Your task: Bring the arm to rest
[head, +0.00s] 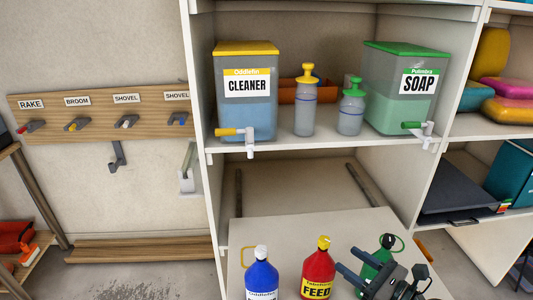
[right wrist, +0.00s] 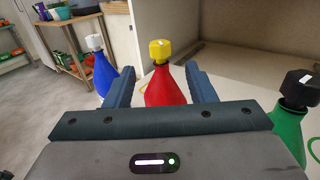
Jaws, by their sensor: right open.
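My right gripper (head: 349,260) is at the lower right of the head view, over the front of the pull-out board. It is open, with nothing between its fingers. Its fingers point toward the red FEED bottle (head: 318,268) with a yellow cap, just left of them. The red bottle (right wrist: 165,85) shows between and beyond the fingers in the right wrist view. A green bottle (head: 376,262) with a black cap is partly hidden behind my gripper. A blue bottle (head: 262,277) with a white cap stands left of the red one. My left gripper is not in view.
The pale board (head: 285,228) carries the bottles. Above it, a shelf holds the CLEANER dispenser (head: 246,110), the SOAP dispenser (head: 385,105) and two pump bottles. A peg rack (head: 60,108) hangs on the left wall. A black tray (head: 455,195) lies on the right shelf.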

